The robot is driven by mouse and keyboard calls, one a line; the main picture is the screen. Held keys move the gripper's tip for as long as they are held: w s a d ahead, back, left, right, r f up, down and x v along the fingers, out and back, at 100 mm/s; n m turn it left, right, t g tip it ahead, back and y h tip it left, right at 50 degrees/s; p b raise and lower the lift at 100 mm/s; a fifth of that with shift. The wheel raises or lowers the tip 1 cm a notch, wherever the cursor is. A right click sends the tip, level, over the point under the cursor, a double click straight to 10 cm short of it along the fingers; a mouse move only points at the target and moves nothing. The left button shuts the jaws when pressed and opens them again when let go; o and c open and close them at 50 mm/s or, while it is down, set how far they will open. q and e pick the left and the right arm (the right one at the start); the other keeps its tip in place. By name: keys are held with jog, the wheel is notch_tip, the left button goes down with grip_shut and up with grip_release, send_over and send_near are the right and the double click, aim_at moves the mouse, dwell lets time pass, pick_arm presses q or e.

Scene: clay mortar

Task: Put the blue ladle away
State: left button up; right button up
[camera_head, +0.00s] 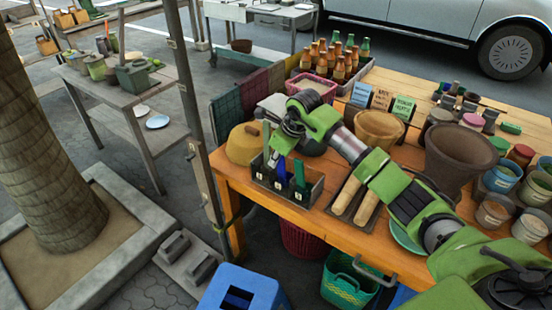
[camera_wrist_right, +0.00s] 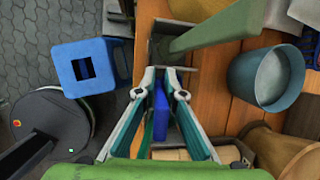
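The blue ladle (camera_head: 281,168) shows as a blue upright handle at the dark divided caddy (camera_head: 318,190) on the near left edge of the wooden table. Its lower part is hidden by the caddy wall. My right gripper (camera_head: 280,152) is over the caddy. In the right wrist view, my right gripper (camera_wrist_right: 162,76) has its fingers drawn together on both sides of the blue ladle (camera_wrist_right: 160,115), and it seems shut on it. A green handle (camera_head: 300,174) stands beside it in the caddy, and a green handle (camera_wrist_right: 222,27) crosses the wrist view. My left gripper is not in view.
Two wooden rolling pins (camera_head: 347,194) lie right of the caddy. A tan dome-shaped pot (camera_head: 243,145) stands behind it to the left. A blue stool (camera_head: 262,280) stands on the ground below.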

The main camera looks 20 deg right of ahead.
jog(key=shift+o, duration=0.9)
jog(key=shift+r, duration=0.15)
jog(key=v, duration=1.1)
jog(key=shift+s+r, duration=0.3)
jog(key=shift+d, duration=0.1)
